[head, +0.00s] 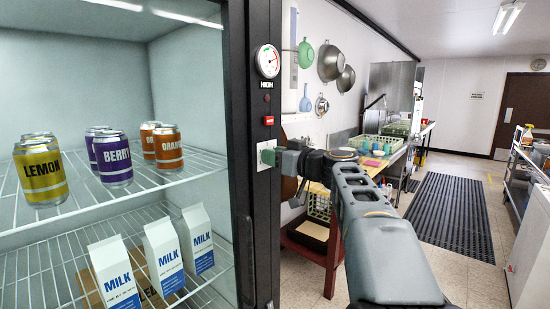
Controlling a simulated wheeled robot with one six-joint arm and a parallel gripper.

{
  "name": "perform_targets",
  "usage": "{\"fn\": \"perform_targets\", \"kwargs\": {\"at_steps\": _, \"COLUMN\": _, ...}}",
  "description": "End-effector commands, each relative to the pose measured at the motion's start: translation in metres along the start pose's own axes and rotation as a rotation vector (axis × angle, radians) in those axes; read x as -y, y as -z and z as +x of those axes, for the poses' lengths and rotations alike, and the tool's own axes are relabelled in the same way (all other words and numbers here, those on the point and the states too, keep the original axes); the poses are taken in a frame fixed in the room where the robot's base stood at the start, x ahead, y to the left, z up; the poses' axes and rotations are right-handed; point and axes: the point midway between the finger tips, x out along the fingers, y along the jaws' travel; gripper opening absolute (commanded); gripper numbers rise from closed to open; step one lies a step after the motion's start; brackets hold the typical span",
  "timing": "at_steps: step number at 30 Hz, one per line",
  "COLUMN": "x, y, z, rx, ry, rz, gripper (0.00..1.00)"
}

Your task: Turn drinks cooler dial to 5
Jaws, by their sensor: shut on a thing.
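The drinks cooler (262,215) stands at the left, with a black frame beside its lit interior. Its dial (266,146) shows as a pale square plate low on the frame's control strip. My gripper (277,158) reaches in from the right and is shut at the dial, on its knob. The jaws cover the knob and most of the markings, so I cannot read its setting. Above it are a round gauge (268,61) with a red needle, a HIGH label, a small red lamp and a red switch (268,120).
Cooler shelves hold labelled cans (40,172) and milk cartons (163,256). Behind my arm, a sink counter (340,150) carries a dish rack (366,142), and pans (331,62) hang on the wall. A dark floor mat (450,215) lies in the open aisle at the right.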

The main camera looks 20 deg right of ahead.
Motion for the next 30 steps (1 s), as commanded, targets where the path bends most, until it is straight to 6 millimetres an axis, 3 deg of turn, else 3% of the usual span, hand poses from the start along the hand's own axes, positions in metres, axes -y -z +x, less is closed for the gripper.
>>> {"fn": "perform_targets", "kwargs": {"at_steps": 30, "x": -0.0032, "y": -0.0017, "z": -0.0002, "rx": -0.001, "ry": -0.001, "rz": 0.895, "gripper": 0.12}}
